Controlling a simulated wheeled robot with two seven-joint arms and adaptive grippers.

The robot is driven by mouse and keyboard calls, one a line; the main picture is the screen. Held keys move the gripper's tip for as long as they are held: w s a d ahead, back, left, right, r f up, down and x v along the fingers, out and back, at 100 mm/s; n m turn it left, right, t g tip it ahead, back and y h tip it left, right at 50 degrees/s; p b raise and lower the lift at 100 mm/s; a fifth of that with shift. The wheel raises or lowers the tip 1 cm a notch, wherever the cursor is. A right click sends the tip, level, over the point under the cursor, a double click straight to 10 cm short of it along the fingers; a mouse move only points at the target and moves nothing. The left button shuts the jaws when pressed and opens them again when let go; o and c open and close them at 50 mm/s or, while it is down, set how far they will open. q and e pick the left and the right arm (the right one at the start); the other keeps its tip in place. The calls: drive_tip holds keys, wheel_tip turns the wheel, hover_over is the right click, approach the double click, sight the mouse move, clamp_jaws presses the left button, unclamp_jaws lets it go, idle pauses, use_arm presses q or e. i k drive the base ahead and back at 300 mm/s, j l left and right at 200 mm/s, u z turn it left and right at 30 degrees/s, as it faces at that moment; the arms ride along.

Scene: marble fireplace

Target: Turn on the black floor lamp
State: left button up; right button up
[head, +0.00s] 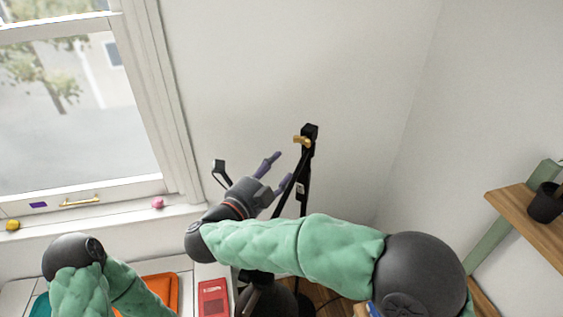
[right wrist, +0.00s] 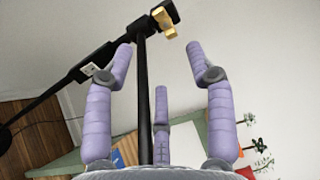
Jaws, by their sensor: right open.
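The black floor lamp (head: 306,165) stands against the pale wall in the head view. A gold-coloured piece (head: 302,140) is near its top. In the right wrist view, the lamp's dark pole (right wrist: 142,85) runs up between my fingers to a slanting black arm, with the gold piece (right wrist: 163,20) at the arm's upper end. My right gripper (head: 279,170) is open and empty, just left of the lamp and below the gold piece. Its purple fingers are spread in the right wrist view (right wrist: 160,52). Whether any finger touches the pole is unclear. My left gripper is out of view.
A window with a sill (head: 120,213) holding small coloured objects is at left. An orange tray (head: 160,290) and a red box (head: 213,298) lie below. A wooden shelf (head: 525,222) with a dark pot (head: 544,203) is at right. The upper wall area is clear.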

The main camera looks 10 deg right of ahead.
sight(300, 188)
drive_tip(key=k+j, duration=0.35)
drive_tip(key=j, duration=0.15)
drive_tip(key=k+j, duration=0.4)
drive_tip(key=j, duration=0.15)
